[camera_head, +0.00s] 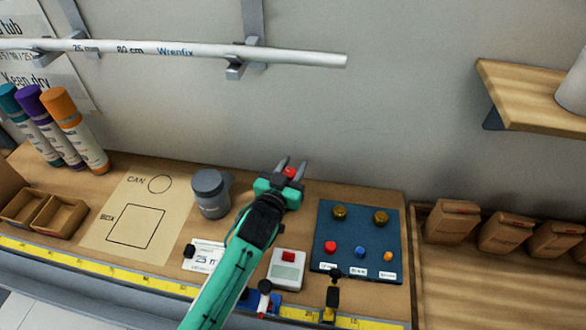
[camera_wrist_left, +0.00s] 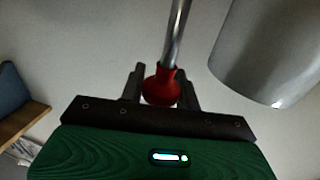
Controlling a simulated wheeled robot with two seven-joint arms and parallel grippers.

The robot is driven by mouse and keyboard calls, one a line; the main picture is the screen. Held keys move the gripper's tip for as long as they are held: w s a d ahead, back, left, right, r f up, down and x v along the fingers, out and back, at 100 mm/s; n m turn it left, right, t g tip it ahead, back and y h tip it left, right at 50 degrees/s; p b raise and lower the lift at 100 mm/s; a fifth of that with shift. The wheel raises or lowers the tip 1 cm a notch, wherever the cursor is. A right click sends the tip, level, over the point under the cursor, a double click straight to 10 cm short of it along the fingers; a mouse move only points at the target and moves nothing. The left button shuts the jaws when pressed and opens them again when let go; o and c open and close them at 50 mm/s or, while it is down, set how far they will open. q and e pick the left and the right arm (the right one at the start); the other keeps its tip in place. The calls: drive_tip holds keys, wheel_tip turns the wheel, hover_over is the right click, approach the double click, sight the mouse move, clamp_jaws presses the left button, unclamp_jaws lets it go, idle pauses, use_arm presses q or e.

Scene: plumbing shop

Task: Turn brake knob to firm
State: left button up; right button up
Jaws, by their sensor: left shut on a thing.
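My left gripper (camera_head: 290,168) reaches over the back of the workbench, close to the wall. It is shut on a red knob (camera_head: 291,173), which shows between the two fingertips. In the left wrist view the same red knob (camera_wrist_left: 161,86) sits between the dark fingers (camera_wrist_left: 161,90), with a thin metal rod (camera_wrist_left: 177,35) running up from it. No scale or firm mark beside this knob can be read, and the gripper hides what lies under it. My right gripper is not in view.
A grey mug (camera_head: 210,193) stands left of my forearm. A blue panel (camera_head: 330,222) with brass, red, blue and orange knobs lies to the right. A white box (camera_head: 287,270) with a red top is in front. A pipe (camera_head: 200,50) hangs on the wall above.

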use_arm(q)
drive_tip(key=shift+r+y, duration=0.15)
drive_tip(key=shift+y, duration=0.15)
drive_tip(key=o, duration=1)
drive_tip(key=shift+c, duration=0.2)
drive_tip(key=shift+s+a+f, duration=0.1)
drive_tip(key=shift+f, duration=0.1)
drive_tip(key=shift+s+a, duration=0.1)
drive_tip(key=shift+s, duration=0.2)
drive_tip(key=b+v, duration=0.3)
drive_tip(key=v, duration=1)
drive_tip(key=shift+c, duration=0.2)
